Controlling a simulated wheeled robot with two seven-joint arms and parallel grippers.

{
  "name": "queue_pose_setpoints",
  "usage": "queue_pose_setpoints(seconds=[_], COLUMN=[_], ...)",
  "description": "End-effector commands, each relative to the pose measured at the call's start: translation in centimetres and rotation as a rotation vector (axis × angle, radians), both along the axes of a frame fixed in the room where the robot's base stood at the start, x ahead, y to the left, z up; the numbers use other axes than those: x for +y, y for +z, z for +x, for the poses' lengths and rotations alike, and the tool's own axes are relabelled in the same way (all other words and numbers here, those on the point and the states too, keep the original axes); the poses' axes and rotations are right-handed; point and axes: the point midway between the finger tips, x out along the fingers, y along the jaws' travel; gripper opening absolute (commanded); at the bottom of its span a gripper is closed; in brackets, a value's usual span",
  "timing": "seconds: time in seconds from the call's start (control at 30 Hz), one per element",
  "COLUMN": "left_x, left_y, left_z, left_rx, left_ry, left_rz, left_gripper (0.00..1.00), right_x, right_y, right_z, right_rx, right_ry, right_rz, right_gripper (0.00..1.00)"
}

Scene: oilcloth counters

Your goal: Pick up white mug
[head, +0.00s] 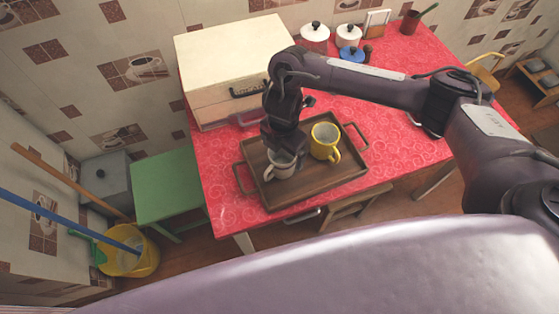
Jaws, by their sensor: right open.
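The white mug (279,168) stands upright on the left part of a brown wooden tray (318,194). Its handle points to the lower left. My right gripper (284,150) points down over the mug's rim and hides part of its opening. It is open. I cannot tell whether its fingers touch the mug or straddle its wall. My left gripper is not in view.
A yellow mug (325,149) stands on the tray close to the right of the white mug. A cream bread box (232,60) stands behind the tray. White lidded pots (315,39) are at the back. The red counter (410,140) is clear right of the tray.

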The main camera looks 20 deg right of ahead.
Motion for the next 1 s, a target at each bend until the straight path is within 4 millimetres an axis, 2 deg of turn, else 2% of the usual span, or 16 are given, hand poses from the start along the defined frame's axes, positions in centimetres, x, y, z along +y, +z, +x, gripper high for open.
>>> queue_pose_setpoints(seconds=[0.03,0.13,0.43,0.57,0.77,0.87,1.0], left_x=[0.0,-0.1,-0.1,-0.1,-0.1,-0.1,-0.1], left_y=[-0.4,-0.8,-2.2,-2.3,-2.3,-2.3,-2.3], left_z=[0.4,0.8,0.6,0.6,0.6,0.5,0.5], left_rx=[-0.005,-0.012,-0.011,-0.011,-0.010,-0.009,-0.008], left_ry=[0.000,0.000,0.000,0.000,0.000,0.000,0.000], left_rz=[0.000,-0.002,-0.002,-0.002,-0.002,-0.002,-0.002], left_gripper=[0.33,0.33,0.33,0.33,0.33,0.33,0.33], right_x=[0.1,0.1,0.5,0.5,0.5,0.4,0.4], right_y=[-0.9,-2.0,-6.2,-6.9,-6.9,-6.9,-6.9], right_z=[-0.2,-0.1,0.2,0.4,0.4,0.4,0.4], right_rx=[0.005,0.005,0.006,0.002,0.001,0.001,0.001], right_ry=[-0.001,-0.001,0.000,0.000,0.001,0.001,0.001], right_rz=[0.002,0.002,0.001,0.001,0.000,0.000,0.000], right_gripper=[0.95,0.95,0.95,0.95,0.95,0.86,0.67])
